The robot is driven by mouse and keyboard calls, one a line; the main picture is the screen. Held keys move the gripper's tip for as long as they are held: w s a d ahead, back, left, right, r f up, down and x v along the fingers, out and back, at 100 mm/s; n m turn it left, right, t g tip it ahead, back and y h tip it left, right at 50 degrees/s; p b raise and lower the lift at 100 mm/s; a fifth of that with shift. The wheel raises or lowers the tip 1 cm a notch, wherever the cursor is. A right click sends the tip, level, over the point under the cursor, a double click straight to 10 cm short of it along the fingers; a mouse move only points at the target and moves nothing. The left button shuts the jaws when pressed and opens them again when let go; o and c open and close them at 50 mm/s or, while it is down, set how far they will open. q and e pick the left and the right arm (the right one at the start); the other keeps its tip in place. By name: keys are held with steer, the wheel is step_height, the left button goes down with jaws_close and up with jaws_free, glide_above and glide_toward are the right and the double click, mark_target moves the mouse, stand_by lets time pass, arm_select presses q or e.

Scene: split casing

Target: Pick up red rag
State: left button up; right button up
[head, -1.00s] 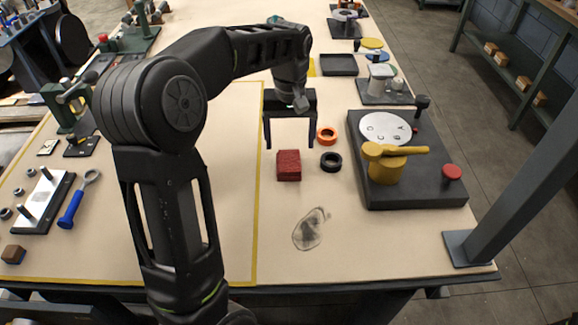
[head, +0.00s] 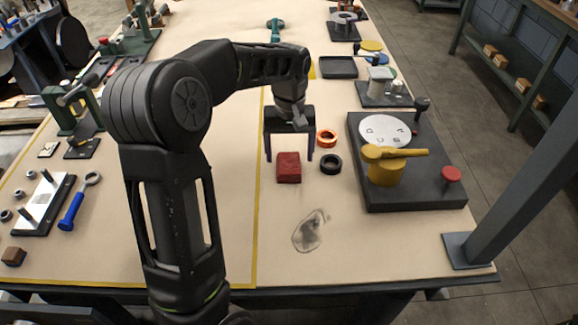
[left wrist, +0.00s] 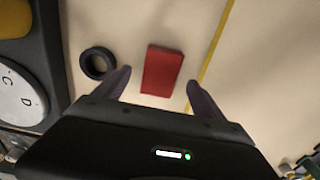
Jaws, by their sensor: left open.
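The red rag (head: 288,168) is a small folded block lying on the beige table, right of the yellow line. It also shows in the left wrist view (left wrist: 162,71), ahead of and between the fingertips. My left gripper (head: 289,158) is open, its two fingers pointing down on either side of the rag's far end in the head view. In the left wrist view its fingers (left wrist: 158,88) stand apart with nothing held between them. Whether the fingers are level with the rag is hard to tell. My right gripper is not in view.
A black ring (head: 330,163) lies close right of the rag, with an orange ring (head: 326,138) behind it. A dark base (head: 425,190) with a white dial and yellow handle stands further right. A dark smudge (head: 310,230) marks the table in front. Table left of the rag is clear.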

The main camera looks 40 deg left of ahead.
mark_target(289, 163)
arm_select(q)
step_height(289, 163, down, 4)
steer(key=shift+f, duration=0.1)
stand_by(0.6)
steer(key=c, duration=1.5)
steer(key=shift+r, duration=0.25)
step_height(289, 163, up, 10)
steer(key=shift+f, duration=0.1)
